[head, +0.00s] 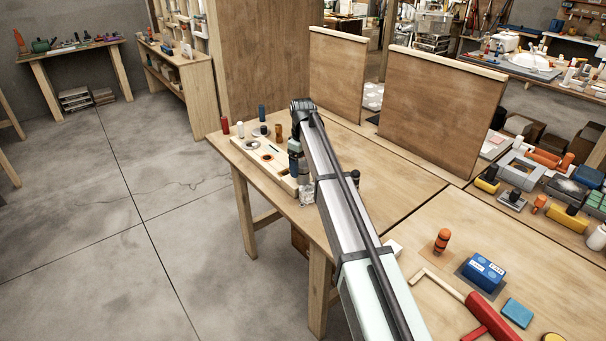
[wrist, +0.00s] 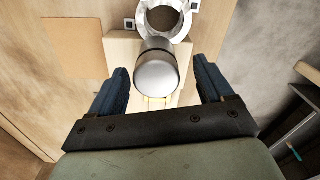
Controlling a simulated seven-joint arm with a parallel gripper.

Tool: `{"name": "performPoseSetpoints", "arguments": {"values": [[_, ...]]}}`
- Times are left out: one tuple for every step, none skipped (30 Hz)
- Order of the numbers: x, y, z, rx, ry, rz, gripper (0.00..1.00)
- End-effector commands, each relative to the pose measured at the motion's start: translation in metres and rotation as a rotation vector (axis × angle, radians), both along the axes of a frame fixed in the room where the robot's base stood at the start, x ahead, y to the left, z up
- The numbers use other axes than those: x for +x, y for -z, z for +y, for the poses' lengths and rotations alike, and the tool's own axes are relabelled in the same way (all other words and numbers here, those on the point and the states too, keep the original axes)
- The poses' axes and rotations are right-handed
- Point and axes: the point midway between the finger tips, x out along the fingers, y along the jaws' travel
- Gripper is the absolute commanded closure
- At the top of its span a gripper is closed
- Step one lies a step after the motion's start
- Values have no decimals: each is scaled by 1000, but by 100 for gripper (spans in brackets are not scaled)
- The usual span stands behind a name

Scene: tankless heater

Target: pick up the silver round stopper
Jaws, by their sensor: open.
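The silver round stopper (wrist: 157,74) is a metal cylinder with a rounded end and a dark band. In the wrist view it sits at the centre, with its near end between the two fingers. My gripper (wrist: 160,82) is open, one dark blue finger on each side, with a gap visible on both sides of the stopper. A pale ring (wrist: 142,17) shows behind the stopper's far end. In the head view my gripper (head: 294,160) is low at the right end of a light wooden block (head: 250,150); my arm hides part of that area, and I cannot make out the stopper there.
Red (head: 225,125), white (head: 240,129) and blue (head: 262,113) pegs stand around the block. Wooden panels (head: 440,105) rise behind the table. The tabletop (head: 395,180) right of my arm is mostly clear.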

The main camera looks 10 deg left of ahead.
Motion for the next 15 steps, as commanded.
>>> {"name": "performPoseSetpoints", "arguments": {"values": [[1,7,-2,0,0,1,20],[2,11,-2,0,0,1,20],[3,17,-3,0,1,1,20],[2,21,-3,0,0,1,20],[2,25,-3,-1,0,1,20],[2,29,-3,0,0,1,20],[2,32,-3,-1,0,1,20],[2,34,-3,0,-1,0,20],[2,35,-3,0,-1,0,20],[2,36,-3,0,-1,0,20],[2,36,-3,-1,-1,-1,20],[3,36,-3,0,-1,-1,20],[3,35,-3,0,-1,-1,20],[3,35,-3,0,-1,-1,20],[3,35,-3,0,-1,-1,20]]}}
